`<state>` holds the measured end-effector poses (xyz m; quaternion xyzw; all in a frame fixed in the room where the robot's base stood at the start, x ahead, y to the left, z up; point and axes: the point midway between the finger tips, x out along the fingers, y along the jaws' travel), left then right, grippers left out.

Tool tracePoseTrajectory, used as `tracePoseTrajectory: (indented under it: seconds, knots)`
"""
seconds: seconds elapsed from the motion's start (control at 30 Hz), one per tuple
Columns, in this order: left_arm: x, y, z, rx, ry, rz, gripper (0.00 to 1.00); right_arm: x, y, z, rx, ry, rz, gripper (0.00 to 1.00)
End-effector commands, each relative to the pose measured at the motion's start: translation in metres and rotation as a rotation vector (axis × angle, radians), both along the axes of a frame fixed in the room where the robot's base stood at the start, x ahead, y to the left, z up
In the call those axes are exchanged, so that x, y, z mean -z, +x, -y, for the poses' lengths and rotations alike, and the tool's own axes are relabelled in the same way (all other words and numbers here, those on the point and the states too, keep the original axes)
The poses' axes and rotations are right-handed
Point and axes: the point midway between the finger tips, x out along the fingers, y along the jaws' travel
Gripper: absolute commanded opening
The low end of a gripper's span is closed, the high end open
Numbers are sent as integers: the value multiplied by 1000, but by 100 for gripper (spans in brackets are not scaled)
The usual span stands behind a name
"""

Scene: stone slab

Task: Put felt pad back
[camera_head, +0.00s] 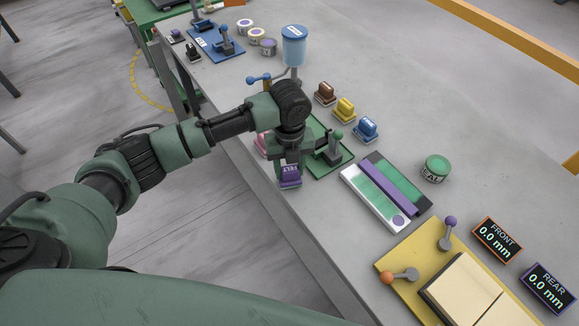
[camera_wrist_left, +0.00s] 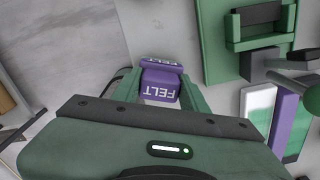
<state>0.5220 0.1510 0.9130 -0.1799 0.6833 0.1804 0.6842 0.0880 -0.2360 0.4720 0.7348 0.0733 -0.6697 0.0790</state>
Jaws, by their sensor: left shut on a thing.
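The purple felt pad (camera_head: 290,177), with "FELT" in white letters, is between the fingers of my left gripper (camera_head: 291,165), near the slab's left edge. The left wrist view also shows the felt pad (camera_wrist_left: 160,84), gripped between the two green fingers (camera_wrist_left: 160,92). I cannot tell whether its underside touches anything. A green plate with a lever (camera_head: 337,136) is just right of the gripper, partly hidden by it. My right gripper is not in view.
Brown (camera_head: 325,93), yellow (camera_head: 344,109) and blue (camera_head: 367,128) handled blocks stand in a row. A pink block (camera_head: 262,144) is partly behind my arm. A white-green tray with a purple bar (camera_head: 390,188), a green tin (camera_head: 436,168) and a yellow plate (camera_head: 405,248) lie to the right.

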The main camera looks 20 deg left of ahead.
Motion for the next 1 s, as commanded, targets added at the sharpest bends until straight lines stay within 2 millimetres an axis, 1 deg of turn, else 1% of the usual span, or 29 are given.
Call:
tracePoseTrajectory:
  seconds: [0.07, 0.3, 0.43, 0.47, 0.5, 0.53, 0.87, 0.97, 1.0]
  knots:
    - [4, 0, 0, 0, 0, 0, 6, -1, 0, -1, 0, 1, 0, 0]
    - [4, 0, 0, 0, -1, 0, 6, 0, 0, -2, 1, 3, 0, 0]
    - [8, 0, 0, 0, -1, 0, 6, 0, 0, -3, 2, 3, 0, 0]
    - [7, 0, 0, 0, -1, 0, 52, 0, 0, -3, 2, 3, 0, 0]
    - [7, 0, 0, 0, -1, 0, 63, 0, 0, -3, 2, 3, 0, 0]
    - [7, 0, 0, 0, -1, 0, 65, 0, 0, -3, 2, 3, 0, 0]
    - [5, 0, 0, 0, -1, 0, 65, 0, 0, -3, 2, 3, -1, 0]
    - [-2, 1, 0, 0, -1, 3, 65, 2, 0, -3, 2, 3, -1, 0]
    - [-7, 1, 0, 0, -2, 5, 65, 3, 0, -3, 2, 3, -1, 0]
